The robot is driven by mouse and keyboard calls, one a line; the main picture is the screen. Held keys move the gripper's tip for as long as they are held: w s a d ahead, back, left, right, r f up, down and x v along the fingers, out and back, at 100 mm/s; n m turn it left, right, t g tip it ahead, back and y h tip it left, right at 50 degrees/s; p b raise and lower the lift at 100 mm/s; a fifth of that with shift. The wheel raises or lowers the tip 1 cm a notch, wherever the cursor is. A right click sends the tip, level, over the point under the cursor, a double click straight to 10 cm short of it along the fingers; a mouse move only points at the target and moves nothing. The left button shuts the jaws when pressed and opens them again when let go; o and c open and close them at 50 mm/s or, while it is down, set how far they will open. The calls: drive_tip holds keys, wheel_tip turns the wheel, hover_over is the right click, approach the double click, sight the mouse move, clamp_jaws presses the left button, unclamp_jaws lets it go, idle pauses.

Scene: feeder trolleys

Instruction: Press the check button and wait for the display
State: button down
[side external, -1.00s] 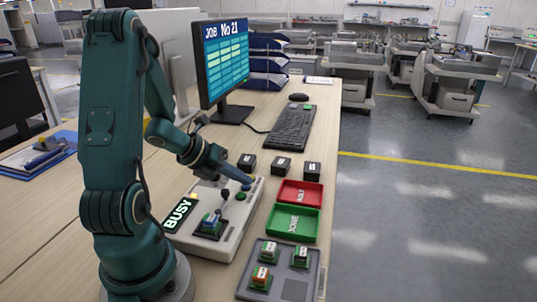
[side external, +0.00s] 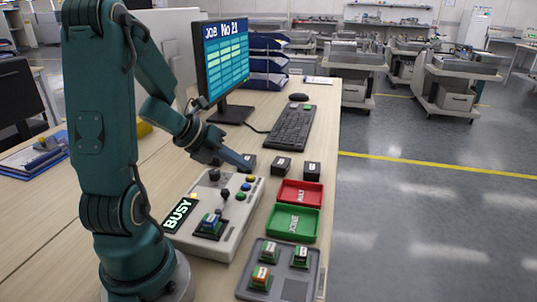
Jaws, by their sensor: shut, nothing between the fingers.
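The check station (side external: 238,232) is a pale box on the bench. Its display (side external: 178,215) reads BUSY in light letters on black. A yellow button (side external: 251,178), a blue button (side external: 246,187) and a green button (side external: 240,197) sit in a row at its right side. I cannot read which is the check button. A small unit with blue and white parts (side external: 210,221) sits in the dark nest of the station. My gripper (side external: 247,166) is shut and empty, above and behind the buttons, apart from them.
A red tray (side external: 312,207) and a green tray (side external: 282,235) stand right of the station. A grey tray (side external: 292,290) in front holds several small units. Dark blocks (side external: 283,165), a keyboard (side external: 290,128) and a monitor (side external: 226,58) reading "JOB No 21" stand behind.

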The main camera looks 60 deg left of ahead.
drive_tip(key=shift+r, duration=1.3)
drive_tip(key=s+a+r+n+g+y, duration=0.1)
drive_tip(key=a+r+n+y, duration=0.2)
drive_tip(key=n, duration=0.6)
drive_tip(key=a+r+n+g+y, duration=0.1)
drive_tip(key=a+n+y, duration=0.35)
drive_tip(key=n, duration=0.45)
drive_tip(key=s+d+n, duration=0.1)
drive_tip(key=d+n, duration=0.2)
drive_tip(key=s+d+n+g, duration=0.1)
drive_tip(key=d+n, duration=0.1)
drive_tip(key=d, duration=0.1)
drive_tip(key=s+d+n+g+h, duration=0.1)
drive_tip(key=d+n, duration=0.2)
drive_tip(key=shift+s+d+f+n, duration=0.25)
drive_tip(key=shift+s+f+n, duration=0.05)
drive_tip(key=shift+f, duration=0.05)
drive_tip(key=s+d+h, duration=0.2)
drive_tip(key=d+h, duration=0.1)
drive_tip(key=d, duration=0.5)
drive_tip(key=s+d+r+n+h, duration=0.1)
drive_tip(key=s+d+h, duration=0.1)
drive_tip(key=d, duration=0.6)
drive_tip(key=shift+d+h, duration=0.35)
drive_tip(key=shift+h, duration=0.2)
